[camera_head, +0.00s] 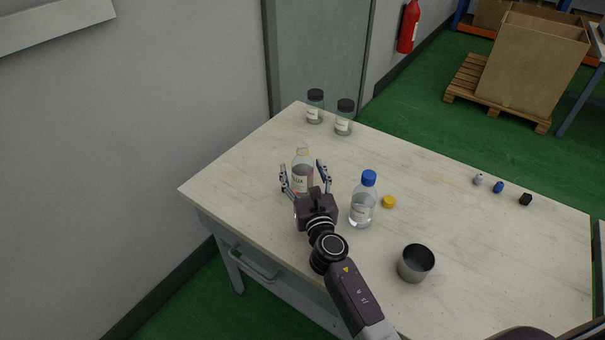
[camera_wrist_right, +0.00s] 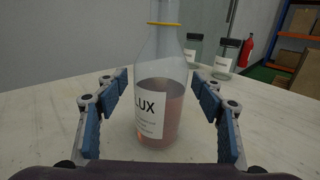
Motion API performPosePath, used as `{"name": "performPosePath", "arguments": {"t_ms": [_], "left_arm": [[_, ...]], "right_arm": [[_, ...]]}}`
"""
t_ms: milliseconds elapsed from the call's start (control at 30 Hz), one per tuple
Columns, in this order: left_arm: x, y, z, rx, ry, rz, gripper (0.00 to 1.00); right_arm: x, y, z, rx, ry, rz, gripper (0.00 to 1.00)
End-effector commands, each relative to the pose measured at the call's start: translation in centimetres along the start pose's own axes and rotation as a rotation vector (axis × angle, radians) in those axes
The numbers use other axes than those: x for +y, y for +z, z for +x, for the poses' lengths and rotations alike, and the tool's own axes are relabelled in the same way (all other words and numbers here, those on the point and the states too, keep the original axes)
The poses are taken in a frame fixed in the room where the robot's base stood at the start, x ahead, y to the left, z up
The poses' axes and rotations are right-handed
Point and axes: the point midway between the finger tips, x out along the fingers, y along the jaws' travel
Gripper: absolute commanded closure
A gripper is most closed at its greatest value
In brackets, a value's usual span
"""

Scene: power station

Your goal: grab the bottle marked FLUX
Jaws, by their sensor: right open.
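The FLUX bottle (camera_head: 302,180) stands upright on the table, clear with reddish liquid, a white label and a yellow ring at its neck. In the right wrist view the bottle (camera_wrist_right: 160,100) stands between the blue finger pads, and the label reads "LUX", its left edge turned away. My right gripper (camera_head: 305,172) is open, with one finger on each side of the bottle. Gaps show between the pads and the glass in the right wrist view. My left gripper is not in view.
A blue-capped clear bottle (camera_head: 362,205) stands close right of my gripper, beside a yellow cap (camera_head: 389,202). A metal cup (camera_head: 416,262) is nearer the front. Two black-lidded jars (camera_head: 344,118) stand at the back. Small caps (camera_head: 498,187) lie at the right. The table's left part is clear.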

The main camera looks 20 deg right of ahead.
Motion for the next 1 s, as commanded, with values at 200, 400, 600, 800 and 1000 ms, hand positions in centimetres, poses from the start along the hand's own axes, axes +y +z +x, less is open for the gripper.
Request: {"name": "performPosePath", "arguments": {"t_ms": [200,400,600,800,1000], "left_arm": [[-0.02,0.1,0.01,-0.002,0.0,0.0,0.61],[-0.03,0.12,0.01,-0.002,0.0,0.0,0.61],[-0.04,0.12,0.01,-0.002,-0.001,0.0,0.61],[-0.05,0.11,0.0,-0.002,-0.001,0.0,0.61],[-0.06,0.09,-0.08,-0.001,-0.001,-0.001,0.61]], "right_arm": [[0.01,-0.02,0.14,0.0,0.0,0.0,0.38],[-0.01,-0.02,0.12,0.0,0.0,0.0,0.57],[-0.01,-0.02,0.11,0.0,0.0,0.0,0.79],[-0.01,0.07,0.13,-0.001,0.0,0.0,0.89],[-0.02,0.16,0.13,-0.001,0.0,-0.001,0.89]]}}
